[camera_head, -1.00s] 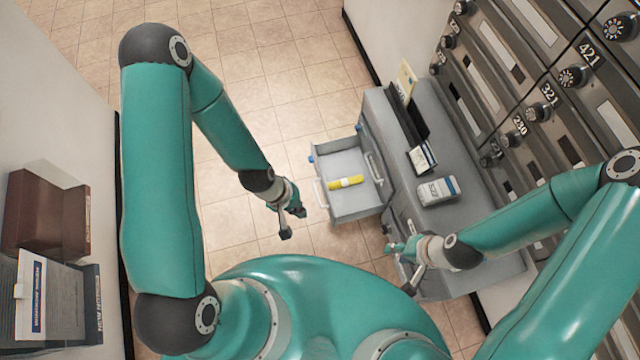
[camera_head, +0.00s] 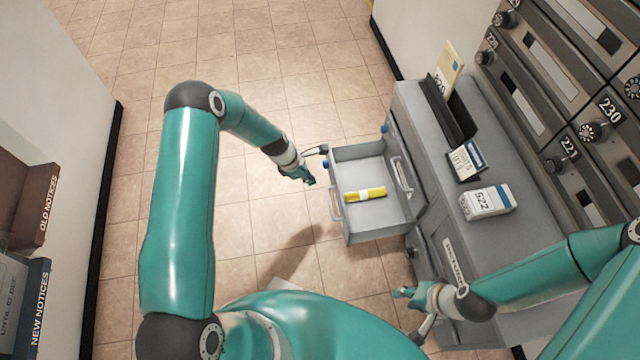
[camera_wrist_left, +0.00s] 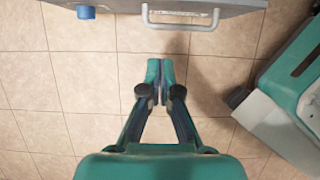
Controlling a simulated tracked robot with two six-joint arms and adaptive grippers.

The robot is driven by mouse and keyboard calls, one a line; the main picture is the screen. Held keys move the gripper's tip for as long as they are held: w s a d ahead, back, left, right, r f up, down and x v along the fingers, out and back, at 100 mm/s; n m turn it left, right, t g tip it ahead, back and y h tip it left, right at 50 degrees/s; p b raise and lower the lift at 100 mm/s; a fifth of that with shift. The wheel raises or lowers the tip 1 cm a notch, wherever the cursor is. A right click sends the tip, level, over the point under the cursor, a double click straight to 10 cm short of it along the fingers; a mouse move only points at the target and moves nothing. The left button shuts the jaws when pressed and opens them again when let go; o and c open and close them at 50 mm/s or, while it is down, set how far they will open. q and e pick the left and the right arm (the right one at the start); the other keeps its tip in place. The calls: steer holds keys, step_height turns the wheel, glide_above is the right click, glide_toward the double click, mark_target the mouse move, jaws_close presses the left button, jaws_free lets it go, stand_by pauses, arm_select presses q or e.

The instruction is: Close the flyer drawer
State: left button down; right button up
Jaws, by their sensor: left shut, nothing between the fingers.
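The flyer drawer (camera_head: 352,228) stands pulled out to the left from the grey cabinet. A yellow roll with a white band (camera_head: 365,194) lies inside it. Its pale front handle (camera_head: 337,205) faces left; the handle also shows at the top of the left wrist view (camera_wrist_left: 180,25), ahead of my fingers. My left gripper (camera_head: 308,179) is shut and empty, just left of the drawer front and apart from the handle. Its closed fingertips show in the left wrist view (camera_wrist_left: 160,72). My right gripper (camera_head: 404,293) is low beside the cabinet front, below the drawer; its jaws are unclear.
The cabinet top (camera_head: 425,120) holds a dark holder (camera_head: 450,108) with cards and a box marked 522 (camera_head: 488,202). Numbered mailboxes (camera_head: 590,130) line the right. Notice boxes (camera_head: 38,290) stand at the far left. Tiled floor (camera_head: 260,70) left of the drawer is free.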

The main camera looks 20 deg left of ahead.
mark_target(327, 194)
arm_select(q)
steer(key=b+x, duration=0.1)
steer(key=x, duration=0.2)
steer(key=d+b+x, duration=0.1)
steer(key=x, duration=0.2)
steer(key=w+r+b+x, duration=0.1)
steer(key=x, duration=0.2)
steer(key=shift+w+d+f, duration=0.2)
steer(key=shift+d+f, duration=0.1)
steer(key=shift+d, duration=0.15)
steer(key=shift+w+d+r+b, duration=0.1)
steer(key=shift+w+d+b, duration=0.3)
steer(key=shift+d, duration=0.25)
